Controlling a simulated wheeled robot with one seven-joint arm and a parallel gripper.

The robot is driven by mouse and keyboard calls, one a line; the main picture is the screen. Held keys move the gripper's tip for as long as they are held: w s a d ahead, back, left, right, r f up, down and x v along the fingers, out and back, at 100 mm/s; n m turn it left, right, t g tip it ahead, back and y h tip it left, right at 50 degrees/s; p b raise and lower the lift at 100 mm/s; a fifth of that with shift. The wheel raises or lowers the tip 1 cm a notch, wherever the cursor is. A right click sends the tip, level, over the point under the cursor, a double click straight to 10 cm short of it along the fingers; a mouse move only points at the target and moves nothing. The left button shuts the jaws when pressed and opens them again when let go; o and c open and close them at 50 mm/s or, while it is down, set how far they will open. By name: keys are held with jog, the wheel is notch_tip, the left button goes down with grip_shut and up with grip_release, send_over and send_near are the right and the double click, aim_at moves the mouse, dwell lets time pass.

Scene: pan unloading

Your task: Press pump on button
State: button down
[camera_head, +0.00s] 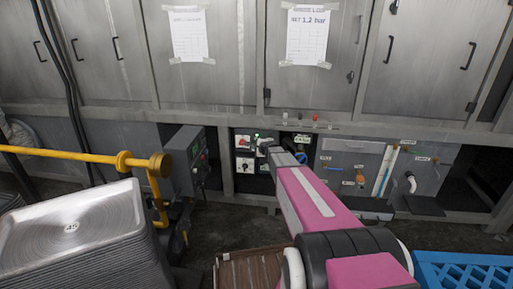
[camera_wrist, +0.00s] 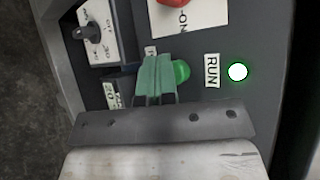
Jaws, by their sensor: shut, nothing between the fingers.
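The control panel (camera_head: 243,152) sits in the recess under the cabinets, straight ahead of my arm. In the wrist view a round green button (camera_wrist: 182,72) shows just right of my fingertips, partly covered by them. My gripper (camera_wrist: 156,62) is shut and empty, its green fingers together over the panel; in the head view it is a small dark shape at the panel. I cannot tell whether the tips touch the button. A lamp (camera_wrist: 238,71) beside the RUN label (camera_wrist: 211,71) glows white with a green rim.
A red knob (camera_wrist: 174,2) on a white plate is at the top of the wrist view. A black selector switch (camera_wrist: 88,32) is at the left. A grey box (camera_head: 188,155), a yellow rail (camera_head: 75,155) and stacked metal trays (camera_head: 75,225) stand left of my arm; a blue crate (camera_head: 465,272) is right.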

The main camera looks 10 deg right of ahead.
jog(key=shift+s+a, duration=0.25)
jog(key=shift+s, duration=0.55)
jog(key=shift+s, duration=0.1)
jog(key=s, duration=0.1)
jog(key=s+a, duration=0.1)
jog(key=s, duration=0.2)
jog(key=shift+s+a, duration=0.3)
dwell(0.4)
